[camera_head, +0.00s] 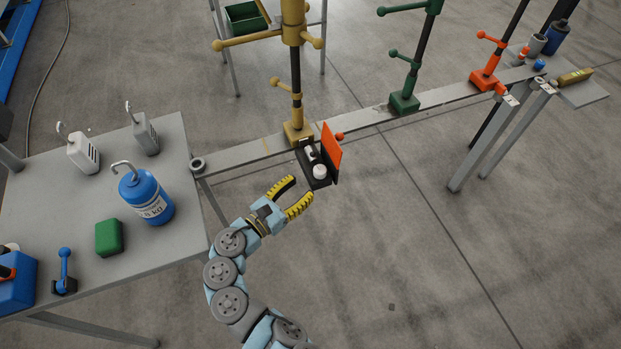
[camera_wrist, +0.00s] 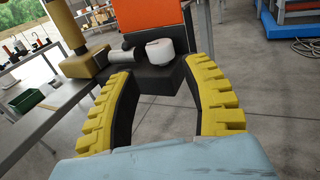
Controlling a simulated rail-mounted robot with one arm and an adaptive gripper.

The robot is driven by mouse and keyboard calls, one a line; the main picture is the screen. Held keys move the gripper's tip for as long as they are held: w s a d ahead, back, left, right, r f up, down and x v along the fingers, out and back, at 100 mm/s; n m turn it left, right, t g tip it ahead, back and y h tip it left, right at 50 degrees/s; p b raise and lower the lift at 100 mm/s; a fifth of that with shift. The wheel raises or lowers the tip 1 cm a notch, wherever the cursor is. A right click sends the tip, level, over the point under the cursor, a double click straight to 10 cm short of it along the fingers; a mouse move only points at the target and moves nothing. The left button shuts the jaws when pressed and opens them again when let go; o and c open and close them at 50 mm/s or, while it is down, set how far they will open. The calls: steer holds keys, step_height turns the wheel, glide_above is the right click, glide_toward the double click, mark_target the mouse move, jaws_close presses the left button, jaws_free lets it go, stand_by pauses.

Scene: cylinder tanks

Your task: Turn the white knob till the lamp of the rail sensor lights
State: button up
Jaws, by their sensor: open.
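The white knob (camera_head: 320,171) is a short round drum on top of a black block (camera_head: 318,183), which is fixed to the side of the long grey rail. In the wrist view the knob (camera_wrist: 160,52) stands beyond and between my fingertips. An upright orange plate (camera_head: 331,152) stands beside it, and a pale cylinder (camera_wrist: 121,55) lies to its left. My gripper (camera_head: 302,188) is open and empty, its yellow-and-black fingers just short of the knob; it also shows in the wrist view (camera_wrist: 160,72). I cannot make out a lit lamp.
The rail (camera_head: 361,117) carries a yellow post (camera_head: 297,132), a green post (camera_head: 404,101) and an orange post (camera_head: 484,80). A grey table (camera_head: 60,240) at left holds a blue canister (camera_head: 146,198), a green block (camera_head: 109,237) and weights. Floor right of my gripper is clear.

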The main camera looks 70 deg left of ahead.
steer(key=shift+v, duration=2.75)
